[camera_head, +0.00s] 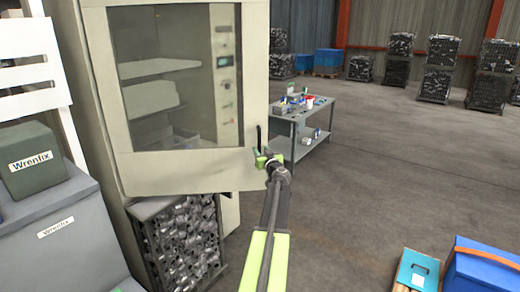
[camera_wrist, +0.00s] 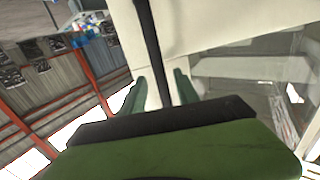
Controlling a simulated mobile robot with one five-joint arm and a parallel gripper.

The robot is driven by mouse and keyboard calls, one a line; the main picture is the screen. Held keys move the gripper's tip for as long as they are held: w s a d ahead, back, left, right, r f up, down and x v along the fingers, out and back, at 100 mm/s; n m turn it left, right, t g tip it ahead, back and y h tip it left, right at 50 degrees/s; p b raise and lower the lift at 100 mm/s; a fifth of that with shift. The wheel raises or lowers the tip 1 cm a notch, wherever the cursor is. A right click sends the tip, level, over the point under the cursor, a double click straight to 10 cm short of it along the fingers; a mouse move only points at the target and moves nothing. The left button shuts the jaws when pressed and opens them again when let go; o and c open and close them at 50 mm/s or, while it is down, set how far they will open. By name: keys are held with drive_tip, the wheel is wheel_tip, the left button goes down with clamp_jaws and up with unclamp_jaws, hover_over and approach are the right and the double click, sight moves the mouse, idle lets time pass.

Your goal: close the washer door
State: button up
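The washer door (camera_head: 185,172) is a beige panel with a large window. It looks ajar, standing out from the beige washer body (camera_head: 230,212), with its lower edge overhanging. Its thin black upright handle (camera_head: 258,136) is near the right edge. My gripper (camera_head: 266,156) is at the handle's lower end. In the wrist view, the black handle (camera_wrist: 150,45) runs between the two green fingers of my gripper (camera_wrist: 160,82), with a gap showing on each side. The fingers are open around it. The door (camera_wrist: 225,25) fills the upper right there.
A grey bench (camera_head: 300,117) with small items stands behind and right of the door. A bin of metal parts (camera_head: 180,245) is below the door. Grey and green boxes (camera_head: 60,225) are at left. Blue cases (camera_head: 480,275) are at lower right. Open floor (camera_head: 390,170) lies to the right.

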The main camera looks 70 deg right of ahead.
drive_tip(key=shift+x, duration=1.2)
drive_tip(key=shift+c, duration=0.4)
clamp_jaws()
drive_tip(key=shift+s, duration=0.15)
drive_tip(key=shift+d, duration=0.1)
